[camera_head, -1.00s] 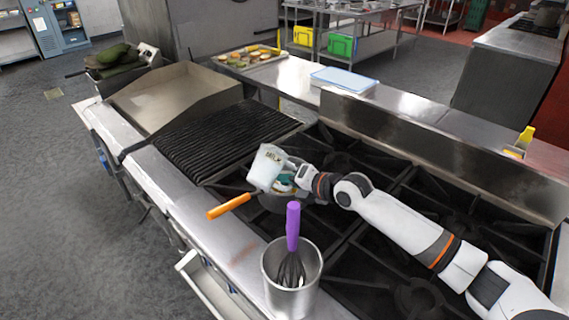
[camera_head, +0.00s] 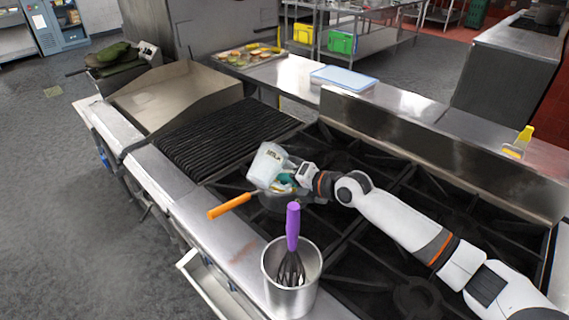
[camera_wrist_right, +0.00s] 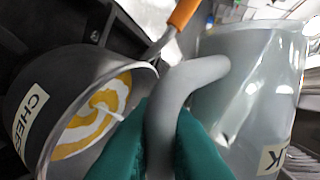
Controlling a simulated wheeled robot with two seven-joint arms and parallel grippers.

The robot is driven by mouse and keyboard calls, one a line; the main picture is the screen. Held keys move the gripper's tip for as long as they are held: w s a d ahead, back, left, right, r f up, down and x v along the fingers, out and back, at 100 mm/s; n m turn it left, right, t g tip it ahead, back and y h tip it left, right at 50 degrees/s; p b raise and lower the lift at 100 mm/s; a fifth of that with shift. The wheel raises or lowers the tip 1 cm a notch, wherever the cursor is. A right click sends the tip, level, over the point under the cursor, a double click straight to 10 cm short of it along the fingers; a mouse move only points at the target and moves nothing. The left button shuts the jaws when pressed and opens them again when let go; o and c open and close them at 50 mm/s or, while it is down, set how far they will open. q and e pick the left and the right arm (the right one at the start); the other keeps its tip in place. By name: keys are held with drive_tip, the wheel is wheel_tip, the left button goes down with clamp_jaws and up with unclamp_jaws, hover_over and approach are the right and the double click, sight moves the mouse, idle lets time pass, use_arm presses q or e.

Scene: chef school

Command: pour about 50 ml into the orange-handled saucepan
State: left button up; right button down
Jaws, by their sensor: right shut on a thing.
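The orange-handled saucepan (camera_head: 278,203) sits on the black stove grates, its handle pointing to the lower left in the head view. My right gripper (camera_head: 288,181) is shut on the handle of a pale grey jug (camera_head: 266,166) with a milk label. The jug (camera_wrist_right: 250,75) is tilted above the saucepan in the head view. In the right wrist view the teal fingers (camera_wrist_right: 160,135) pinch its curved handle. My left gripper is out of view.
A metal pot (camera_head: 291,299) with a purple-handled whisk (camera_head: 292,228) stands at the front counter edge, close to the saucepan. A ridged grill (camera_head: 220,135) lies behind to the left. A blue-lidded container (camera_head: 343,79) sits on the back ledge. Grates to the right are mostly under my arm.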

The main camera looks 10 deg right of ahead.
drive_tip(key=shift+r, duration=0.15)
idle(0.5)
drive_tip(key=shift+w+d+f+n+t+b, duration=0.15)
drive_tip(key=shift+f+n+t+b, duration=0.55)
drive_tip(key=shift+b, duration=0.55)
drive_tip(key=shift+f, duration=0.1)
drive_tip(key=shift+w+d+r+n+t+h+b, duration=0.1)
drive_tip(key=shift+w+r+n+t+h+b, duration=0.15)
drive_tip(key=shift+r+n, duration=0.35)
drive_tip(key=shift+d+r+n+t+h+b, duration=0.1)
drive_tip(key=shift+r+n+t+h, duration=0.3)
drive_tip(key=shift+n, duration=0.4)
